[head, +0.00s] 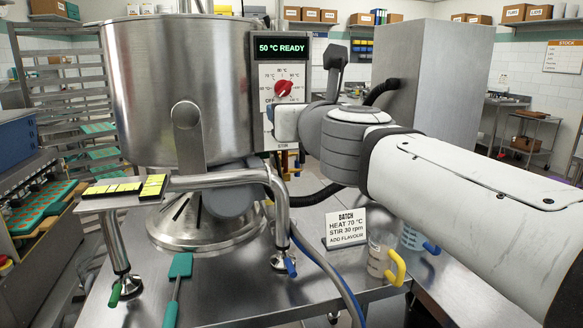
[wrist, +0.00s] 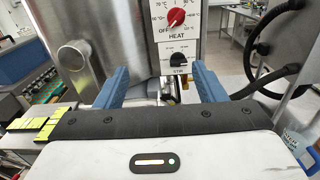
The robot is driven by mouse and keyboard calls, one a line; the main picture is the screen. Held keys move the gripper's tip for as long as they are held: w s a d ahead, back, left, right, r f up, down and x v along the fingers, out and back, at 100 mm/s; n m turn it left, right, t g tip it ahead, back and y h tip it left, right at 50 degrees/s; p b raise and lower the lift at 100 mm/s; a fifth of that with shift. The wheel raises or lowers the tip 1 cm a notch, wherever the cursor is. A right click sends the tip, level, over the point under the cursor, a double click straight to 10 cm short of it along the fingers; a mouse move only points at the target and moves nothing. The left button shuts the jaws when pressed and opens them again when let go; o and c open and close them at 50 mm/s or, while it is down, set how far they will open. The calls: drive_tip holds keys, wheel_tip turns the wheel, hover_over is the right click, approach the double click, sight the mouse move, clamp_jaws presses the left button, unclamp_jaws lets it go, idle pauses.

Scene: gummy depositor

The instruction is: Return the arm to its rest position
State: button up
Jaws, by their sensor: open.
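My arm (head: 450,190) reaches in from the right of the head view, bent at the grey joint (head: 345,140) in front of the kettle's control panel (head: 272,75). My gripper (wrist: 160,78) shows in the wrist view with its two blue fingers wide apart and nothing held. The fingers point toward the panel, and the black stir knob (wrist: 179,60) appears between them; contact cannot be told. The red heat knob (wrist: 176,17) sits above it. In the head view the arm's end hides the lower panel, and the fingers cannot be made out.
The steel kettle (head: 170,80) reads "50 °C READY" on its display (head: 282,47). A bent steel pipe (head: 230,179), a batch card (head: 346,227) and jugs with a yellow handle (head: 396,268) and a blue handle (head: 431,248) stand near the arm. A steel cabinet (head: 430,75) stands behind it.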

drive_tip(key=s+d+f+n+g+p, duration=0.1)
drive_tip(key=s+f+n+g+p, duration=0.25)
drive_tip(key=f+n, duration=0.55)
drive_tip(key=s+d+f+n+g+p, duration=0.1)
drive_tip(key=s+f+n+g+p, duration=0.2)
drive_tip(key=f+n, duration=0.65)
drive_tip(key=s+d+f+n+g+h+p, duration=0.1)
drive_tip(key=s+d+f+n+g+h, duration=0.4)
drive_tip(key=s+d+f+n+g, duration=0.3)
drive_tip(key=s+d+f+n, duration=0.3)
drive_tip(key=s+d+n, duration=0.1)
drive_tip(key=s+n, duration=0.1)
drive_tip(key=shift+d+n+p, duration=0.2)
drive_tip(key=shift+n+p, duration=0.15)
drive_tip(key=shift+n, duration=0.4)
